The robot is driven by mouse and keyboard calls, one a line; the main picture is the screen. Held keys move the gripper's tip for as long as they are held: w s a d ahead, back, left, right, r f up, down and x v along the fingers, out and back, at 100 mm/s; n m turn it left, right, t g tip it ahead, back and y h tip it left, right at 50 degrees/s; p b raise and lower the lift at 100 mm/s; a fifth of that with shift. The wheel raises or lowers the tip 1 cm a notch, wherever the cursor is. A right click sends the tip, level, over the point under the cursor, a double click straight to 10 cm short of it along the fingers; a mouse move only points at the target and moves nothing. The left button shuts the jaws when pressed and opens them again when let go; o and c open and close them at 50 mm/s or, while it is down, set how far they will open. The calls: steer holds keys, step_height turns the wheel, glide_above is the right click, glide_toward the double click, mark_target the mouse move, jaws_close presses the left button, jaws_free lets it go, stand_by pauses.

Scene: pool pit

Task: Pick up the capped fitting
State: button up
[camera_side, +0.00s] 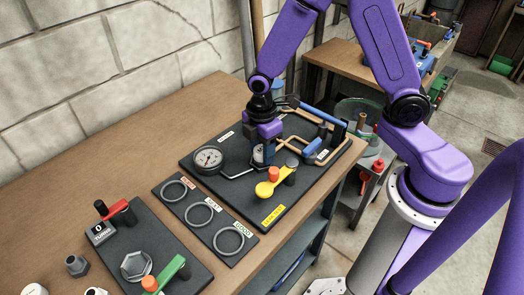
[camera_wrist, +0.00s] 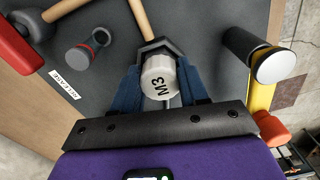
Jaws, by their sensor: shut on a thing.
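The capped fitting (camera_wrist: 158,80) is a white round cap marked M3, set in a dark hexagonal collar. In the wrist view it sits between the two blue fingers of my gripper (camera_wrist: 157,92), which are shut on it. In the side view my gripper (camera_side: 262,152) is low over the black panel (camera_side: 215,178), and only a small pale part of the fitting (camera_side: 258,154) shows beside the fingers. I cannot tell whether the fitting is clear of the panel.
A pressure gauge (camera_side: 208,158) stands left of my gripper, and a yellow lever (camera_side: 266,188) stands close in front. Copper pipes and a blue-handled part (camera_side: 338,122) lie to the right. A plate with three rings (camera_side: 203,213) lies nearer the front.

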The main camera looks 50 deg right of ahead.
steer(key=shift+r, duration=0.35)
step_height(320, 180, up, 2)
steer(key=shift+r, duration=0.1)
steer(key=s+d+r, duration=0.3)
steer(key=s+r, duration=0.6)
steer(key=s, duration=0.4)
steer(key=shift+s+d+r, duration=0.2)
steer(key=shift+s+r, duration=0.1)
steer(key=shift+r, duration=0.1)
